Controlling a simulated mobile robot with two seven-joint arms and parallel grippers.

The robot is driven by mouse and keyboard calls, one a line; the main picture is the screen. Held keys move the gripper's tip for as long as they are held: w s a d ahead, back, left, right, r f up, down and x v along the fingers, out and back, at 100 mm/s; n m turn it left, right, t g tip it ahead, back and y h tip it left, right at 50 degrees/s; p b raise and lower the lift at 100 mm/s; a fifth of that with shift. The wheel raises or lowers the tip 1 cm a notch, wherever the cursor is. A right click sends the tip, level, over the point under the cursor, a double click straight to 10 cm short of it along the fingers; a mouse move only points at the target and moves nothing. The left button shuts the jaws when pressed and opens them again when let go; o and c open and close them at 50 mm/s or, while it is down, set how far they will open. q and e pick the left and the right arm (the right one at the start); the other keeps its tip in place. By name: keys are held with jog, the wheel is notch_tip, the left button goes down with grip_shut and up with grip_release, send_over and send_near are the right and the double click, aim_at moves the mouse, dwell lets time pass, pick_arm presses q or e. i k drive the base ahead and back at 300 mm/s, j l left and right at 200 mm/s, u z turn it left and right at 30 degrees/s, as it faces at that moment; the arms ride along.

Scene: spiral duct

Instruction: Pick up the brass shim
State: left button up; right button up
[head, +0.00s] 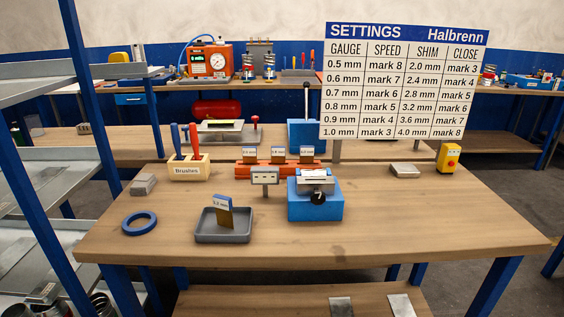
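The brass shim (225,219) stands tilted in a shallow grey tray (223,239) on the front left part of the workbench. It carries a blue and white tag (222,203) at its top that seems to read 3.2 mm. Its lower end is inside the tray. Neither of my grippers shows in the head view, so nothing is seen touching the shim.
A blue ring (139,223) and grey blocks (144,184) lie left of the tray. A blue machine (315,204) stands to its right, with an orange rack (262,169) of tagged pieces behind. The bench's right side is mostly clear.

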aim_at(277, 153)
jog(key=i+j+z, duration=0.15)
jog(key=z, duration=0.15)
jog(key=i+j+z, duration=0.1)
jog(key=j+z, duration=0.5)
jog(key=i+j, duration=0.05)
